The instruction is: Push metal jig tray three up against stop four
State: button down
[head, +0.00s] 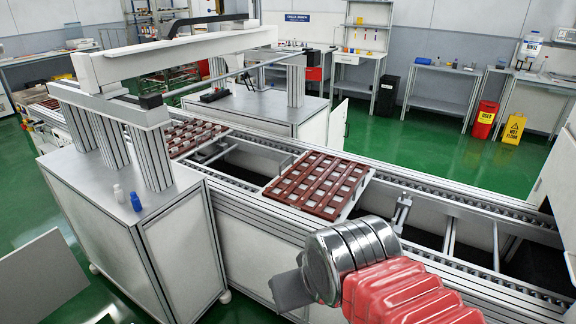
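A jig tray (318,184) with red-brown slats and pale square pockets lies flat on the conveyor (455,200) at the middle of the view. A second similar tray (195,137) lies farther left, partly under the gantry. No numbers are readable on the trays. An upright metal bracket (401,212) stands on the conveyor to the right of the nearer tray, with a gap between them; I cannot tell whether it is stop four. My arm comes in at the lower right. A grey block at its end (291,290), possibly my gripper, is in front of the conveyor, apart from the tray; its fingers cannot be made out.
A gantry (178,52) on posts spans the conveyor at left. The conveyor right of the bracket holds no tray. Benches and bins stand behind.

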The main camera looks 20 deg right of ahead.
aim_at(326, 187)
jog(key=u, duration=0.15)
jog(key=i, duration=1.05)
jog(key=u, duration=0.9)
jog(key=i, duration=0.6)
jog(key=u, duration=0.4)
